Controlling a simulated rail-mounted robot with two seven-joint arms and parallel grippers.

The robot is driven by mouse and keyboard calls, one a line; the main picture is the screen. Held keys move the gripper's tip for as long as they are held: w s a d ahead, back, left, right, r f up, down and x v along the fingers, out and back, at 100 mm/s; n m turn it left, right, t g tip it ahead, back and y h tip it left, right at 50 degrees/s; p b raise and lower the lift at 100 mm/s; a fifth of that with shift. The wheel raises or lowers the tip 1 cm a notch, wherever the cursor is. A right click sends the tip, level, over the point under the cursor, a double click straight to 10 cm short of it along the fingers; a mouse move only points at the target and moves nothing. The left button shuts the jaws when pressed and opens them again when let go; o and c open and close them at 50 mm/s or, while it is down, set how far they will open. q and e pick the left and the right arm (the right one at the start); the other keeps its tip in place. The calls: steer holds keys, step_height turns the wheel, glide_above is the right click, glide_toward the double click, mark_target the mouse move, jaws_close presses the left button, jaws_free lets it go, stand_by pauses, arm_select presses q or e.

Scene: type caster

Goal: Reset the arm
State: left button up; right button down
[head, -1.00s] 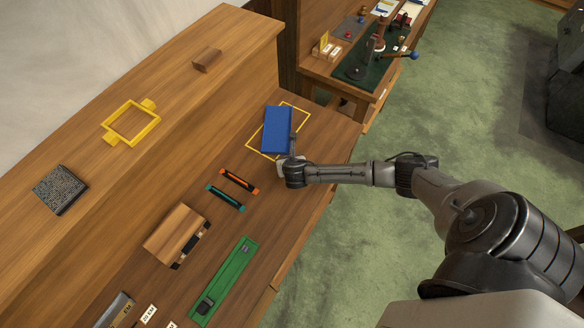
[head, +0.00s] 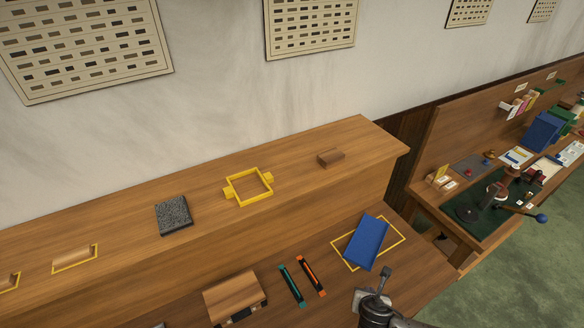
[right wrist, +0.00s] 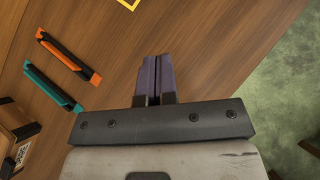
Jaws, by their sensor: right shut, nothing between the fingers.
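My right gripper (head: 386,272) is at the lower middle of the head view, just in front of the blue block (head: 366,242). In the right wrist view its two fingers (right wrist: 154,78) are together with nothing between them, over bare wood. The blue block lies tilted across a yellow outlined rectangle (head: 398,242) on the workbench. My left gripper is out of view.
An orange tool (head: 311,276) and a teal tool (head: 291,285) lie left of the gripper, beside a wooden block (head: 234,298). A raised shelf behind holds a yellow frame (head: 231,198), a dark textured plate (head: 174,215) and a small wood block (head: 331,158). Another bench stands at right.

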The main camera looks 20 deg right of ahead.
steer(key=shift+m, duration=0.3)
steer(key=s+a+r+m+y, duration=0.25)
steer(key=a+r+m, duration=0.85)
steer(key=m, duration=0.9)
steer(key=s+a+f+m+g+y, duration=0.2)
steer(key=s+f+m, duration=0.1)
steer(key=s, duration=0.6)
steer(key=s+a+f+m+g+y, duration=0.1)
steer(key=s+f+m, duration=0.15)
steer(key=s, duration=0.55)
step_height(320, 180, up, 13)
steer(key=p, duration=1.2)
steer(key=shift+s+a+p, duration=0.15)
steer(key=shift+s+p, duration=0.2)
steer(key=shift+s, duration=0.05)
